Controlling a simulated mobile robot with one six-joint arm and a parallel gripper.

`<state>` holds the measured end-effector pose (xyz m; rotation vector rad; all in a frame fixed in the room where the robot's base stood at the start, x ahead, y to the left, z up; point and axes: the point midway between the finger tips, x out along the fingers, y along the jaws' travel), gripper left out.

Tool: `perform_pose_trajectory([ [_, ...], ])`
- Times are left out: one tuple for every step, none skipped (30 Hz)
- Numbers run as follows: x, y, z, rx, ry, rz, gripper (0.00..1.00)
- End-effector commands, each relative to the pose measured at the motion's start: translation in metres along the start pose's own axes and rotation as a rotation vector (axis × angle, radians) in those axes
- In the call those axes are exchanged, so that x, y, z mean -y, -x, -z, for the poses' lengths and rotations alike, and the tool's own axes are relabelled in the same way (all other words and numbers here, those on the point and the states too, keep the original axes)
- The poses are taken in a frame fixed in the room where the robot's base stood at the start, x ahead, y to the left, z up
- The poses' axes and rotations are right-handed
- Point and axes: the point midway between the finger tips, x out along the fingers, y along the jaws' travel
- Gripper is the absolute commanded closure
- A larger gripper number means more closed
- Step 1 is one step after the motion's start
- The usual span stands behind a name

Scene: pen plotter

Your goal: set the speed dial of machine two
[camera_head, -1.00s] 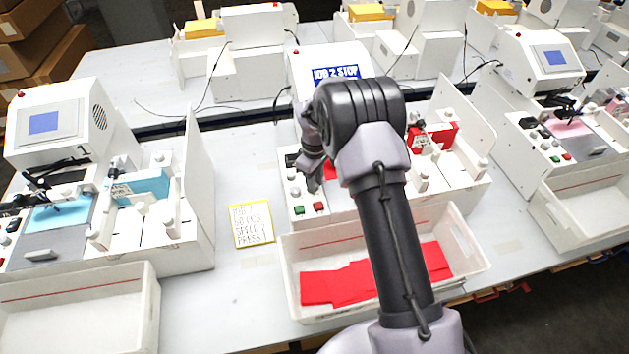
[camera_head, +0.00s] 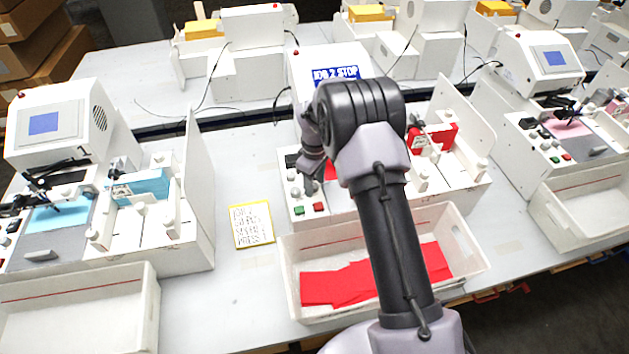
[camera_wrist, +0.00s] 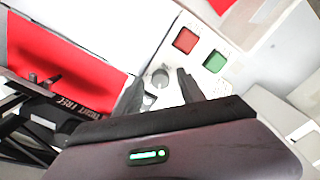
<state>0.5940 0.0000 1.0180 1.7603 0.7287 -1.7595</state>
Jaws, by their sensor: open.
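Machine two (camera_head: 335,60) is the middle machine, with a blue sign reading "JOB 2 STOP". Its panel has small round knobs (camera_head: 294,192) beside a green button (camera_head: 298,210) and a red button (camera_head: 318,206). In the wrist view a grey round dial (camera_wrist: 160,77) lies between and just beyond the fingertips of my gripper (camera_wrist: 158,88). The gripper is open, and I cannot tell whether a finger touches the dial. The red button (camera_wrist: 185,40) and green button (camera_wrist: 215,62) show beyond it. In the head view my arm hides part of the panel, and my gripper (camera_head: 308,187) points down over it.
A yellow-edged note (camera_head: 251,224) lies left of the machine. A white bin (camera_head: 370,235) with red pieces stands in front. Other machines stand at left (camera_head: 60,120) and right (camera_head: 545,60). A red sheet (camera_wrist: 65,55) and dark linkage (camera_wrist: 25,115) are close by my gripper.

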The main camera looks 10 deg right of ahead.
Motion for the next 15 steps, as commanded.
perform_pose_trajectory([
  [0.0, 0.002, 0.0, 0.0, 0.0, 0.0, 0.53],
  [0.0, 0.004, 0.0, 0.0, 0.0, 0.0, 0.53],
  [0.0, 0.01, 0.0, -0.001, 0.0, -0.001, 0.53],
  [-0.001, 0.016, 0.001, -0.002, 0.0, -0.002, 0.53],
  [-0.001, 0.024, 0.001, -0.002, 0.0, -0.002, 0.53],
  [-0.001, 0.036, 0.001, -0.003, 0.0, -0.003, 0.53],
  [-0.001, 0.046, 0.001, -0.003, -0.001, -0.002, 0.53],
  [-0.001, 0.057, 0.001, -0.004, 0.0, -0.004, 0.53],
  [-0.001, 0.071, 0.001, -0.003, 0.0, -0.004, 0.53],
  [-0.001, 0.082, 0.001, -0.003, 0.0, -0.003, 0.53],
  [-0.001, 0.093, 0.001, -0.004, 0.0, -0.003, 0.53],
  [-0.001, 0.106, 0.001, -0.004, 0.0, -0.004, 0.53],
  [-0.001, 0.116, 0.001, -0.003, 0.0, -0.003, 0.53],
  [-0.001, 0.124, 0.001, -0.003, 0.0, -0.003, 0.53],
  [-0.001, 0.135, 0.001, -0.003, 0.0, -0.002, 0.53],
])
